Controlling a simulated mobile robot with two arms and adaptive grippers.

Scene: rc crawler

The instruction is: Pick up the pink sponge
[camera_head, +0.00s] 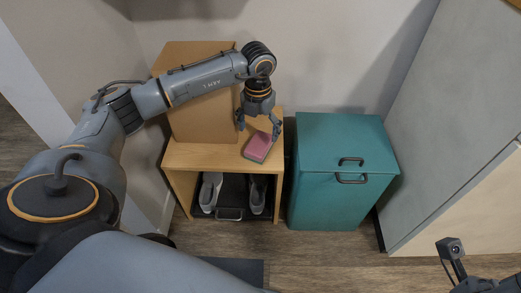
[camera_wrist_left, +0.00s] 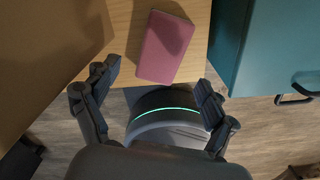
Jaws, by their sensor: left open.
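The pink sponge (camera_head: 259,146) lies flat on top of a small wooden bench, near its right front edge. It has a darker rim along its lower side. It also shows in the left wrist view (camera_wrist_left: 166,47), between and beyond the fingertips. My left gripper (camera_head: 259,128) is open above the sponge, pointing down, with nothing between its fingers. In the left wrist view the fingers (camera_wrist_left: 155,82) are spread wide on both sides of the sponge's near end. Of my right arm, only a part shows at the lower right of the head view; its fingers cannot be made out.
The wooden bench (camera_head: 204,155) holds grey shoes (camera_head: 210,190) on a dark tray below. A brown cardboard box (camera_head: 196,122) stands on the bench left of the gripper. A teal lidded bin (camera_head: 335,200) stands close at the right. Wooden floor is open in front.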

